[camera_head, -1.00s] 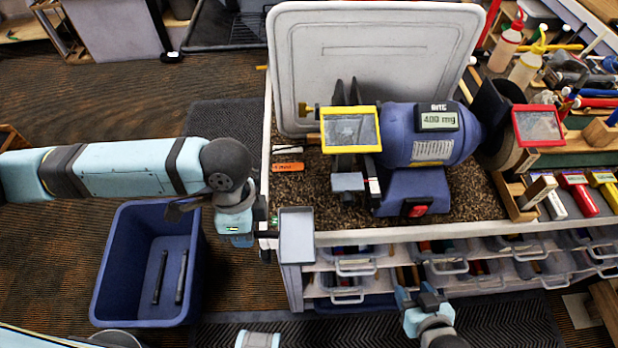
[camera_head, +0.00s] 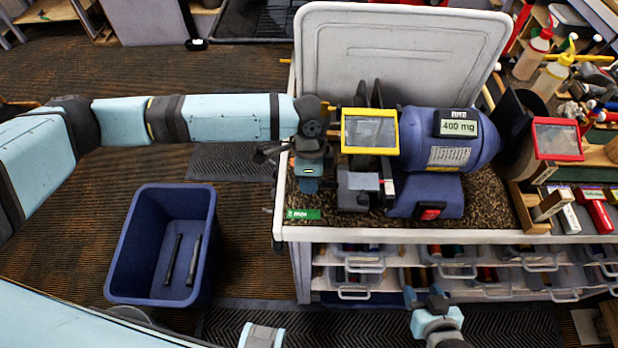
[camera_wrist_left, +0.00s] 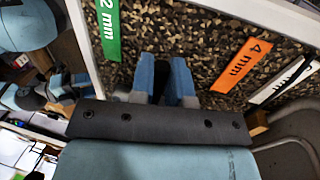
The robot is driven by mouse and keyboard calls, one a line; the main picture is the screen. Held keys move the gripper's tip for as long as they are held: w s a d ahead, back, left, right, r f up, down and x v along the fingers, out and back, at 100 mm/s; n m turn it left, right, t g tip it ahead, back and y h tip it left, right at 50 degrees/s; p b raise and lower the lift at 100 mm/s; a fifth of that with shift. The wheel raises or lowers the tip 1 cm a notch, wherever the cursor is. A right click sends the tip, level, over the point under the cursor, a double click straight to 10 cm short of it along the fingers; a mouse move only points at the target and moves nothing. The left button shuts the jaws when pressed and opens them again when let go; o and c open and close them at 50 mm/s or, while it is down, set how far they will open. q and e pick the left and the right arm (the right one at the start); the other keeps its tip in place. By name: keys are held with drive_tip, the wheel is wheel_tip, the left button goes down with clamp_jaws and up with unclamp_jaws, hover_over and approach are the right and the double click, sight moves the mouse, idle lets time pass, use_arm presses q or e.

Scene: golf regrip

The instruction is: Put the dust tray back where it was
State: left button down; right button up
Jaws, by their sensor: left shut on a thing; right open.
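My left gripper (camera_head: 310,182) is over the left end of the bench, left of the grinder (camera_head: 440,150), fingers pointing down. In the left wrist view its blue fingers (camera_wrist_left: 162,80) are closed on a narrow dark piece, which looks like the tray's grip. The dust tray (camera_head: 354,201) appears as a grey box low under the yellow-framed shield, right of the gripper. It is partly hidden by the tool rest; I cannot tell whether it touches the bench. My right gripper (camera_head: 428,299) is open and empty in front of the drawers.
A green label (camera_head: 303,214) lies at the bench's front-left corner; an orange label (camera_wrist_left: 242,65) lies further back. A big grey panel (camera_head: 390,50) stands behind the grinder. A blue bin (camera_head: 120,245) with two rods stands on the floor at left. Clear drawers (camera_head: 355,265) are below.

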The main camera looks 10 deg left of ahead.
use_arm(q)
drive_tip(key=shift+f, duration=0.2)
drive_tip(key=c, duration=1.1)
unclamp_jaws()
drive_tip(key=shift+f, duration=0.1)
drive_tip(key=v, duration=1.2)
drive_tip(key=shift+b, duration=0.3)
drive_tip(key=shift+s, duration=0.1)
